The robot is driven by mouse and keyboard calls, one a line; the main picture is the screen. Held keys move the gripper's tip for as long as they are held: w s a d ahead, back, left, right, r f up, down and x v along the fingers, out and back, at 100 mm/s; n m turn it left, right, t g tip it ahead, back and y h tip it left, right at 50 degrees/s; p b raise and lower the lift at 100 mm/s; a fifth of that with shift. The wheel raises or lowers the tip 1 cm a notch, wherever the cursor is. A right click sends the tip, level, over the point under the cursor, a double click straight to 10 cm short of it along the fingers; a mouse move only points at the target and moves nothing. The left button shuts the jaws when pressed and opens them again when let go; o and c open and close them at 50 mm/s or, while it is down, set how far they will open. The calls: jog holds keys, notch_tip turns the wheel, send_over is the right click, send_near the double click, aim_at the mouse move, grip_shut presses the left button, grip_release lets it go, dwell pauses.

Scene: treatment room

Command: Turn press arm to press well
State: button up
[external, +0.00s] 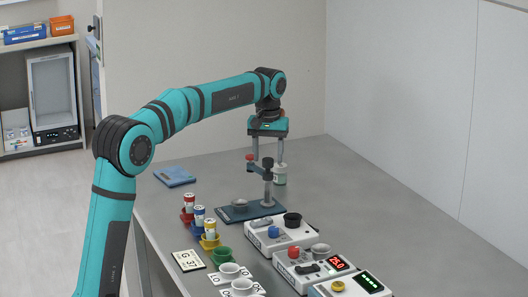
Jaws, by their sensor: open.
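The press stands on the table with a dark blue base plate (226,215) and a grey upright post (267,190). A short press arm (256,169) reaches left from the dark top of the post, with a red knob (249,157) near its outer end. A small grey press well (240,203) sits on the base plate, to the left of the post. My gripper (268,160) points down over the post, open, with one finger on each side of the post top in the picture. I cannot tell whether the fingers touch the press arm.
A small white container (280,178) shows behind the post. White devices (280,236) stand in front and to the right. A blue booklet (174,176) lies behind left. The right tabletop is clear.

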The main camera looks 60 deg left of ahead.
jog(key=shift+f, duration=0.6)
grip_shut()
